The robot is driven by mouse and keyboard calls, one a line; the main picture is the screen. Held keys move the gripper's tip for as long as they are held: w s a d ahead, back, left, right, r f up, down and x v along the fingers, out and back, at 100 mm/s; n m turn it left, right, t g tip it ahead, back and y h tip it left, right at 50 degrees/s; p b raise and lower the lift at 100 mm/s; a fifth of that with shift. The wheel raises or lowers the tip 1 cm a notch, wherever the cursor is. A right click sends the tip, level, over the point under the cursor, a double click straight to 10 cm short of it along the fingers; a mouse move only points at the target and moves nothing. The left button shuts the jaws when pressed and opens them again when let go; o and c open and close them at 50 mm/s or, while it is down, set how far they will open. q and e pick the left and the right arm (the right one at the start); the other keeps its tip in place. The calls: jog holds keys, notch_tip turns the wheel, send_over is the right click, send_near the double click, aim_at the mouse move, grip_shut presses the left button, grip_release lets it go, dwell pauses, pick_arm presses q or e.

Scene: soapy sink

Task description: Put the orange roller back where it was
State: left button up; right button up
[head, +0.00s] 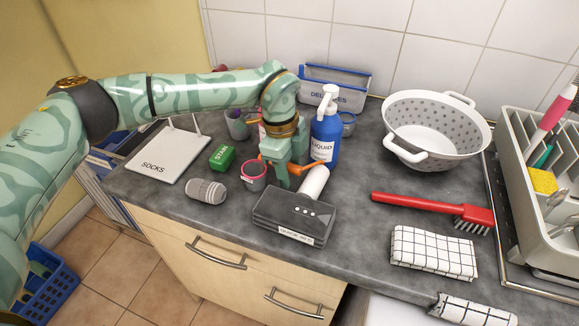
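The orange roller, with a white cylindrical head (314,182) and thin orange parts, is at the middle of the grey counter. My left gripper (287,178) points down from above, its fingers on the orange part, which shows on both sides of them. The fingers look closed on it, though they hide the grasped spot. The white head is tilted just behind the dark grey box (294,216); I cannot tell whether it touches the box or counter. My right gripper is not in view.
A blue liquid bottle (326,132) stands close behind the roller. A pink-rimmed cup (253,178), green box (222,157) and grey ribbed cylinder (206,191) are to the left. A red brush (420,204) and colander (436,128) are right. Counter between box and brush is clear.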

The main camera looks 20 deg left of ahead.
pick_arm(q)
jog(key=shift+f, duration=0.1)
jog(key=shift+f+b, duration=0.25)
jog(key=shift+b, duration=0.55)
notch_tip(320, 180, up, 17)
jog(key=a+p, duration=0.2)
jog(key=p, duration=0.2)
jog(key=shift+w+a+f, duration=0.15)
jog(key=shift+w+a, duration=0.1)
jog(key=shift+w, duration=0.2)
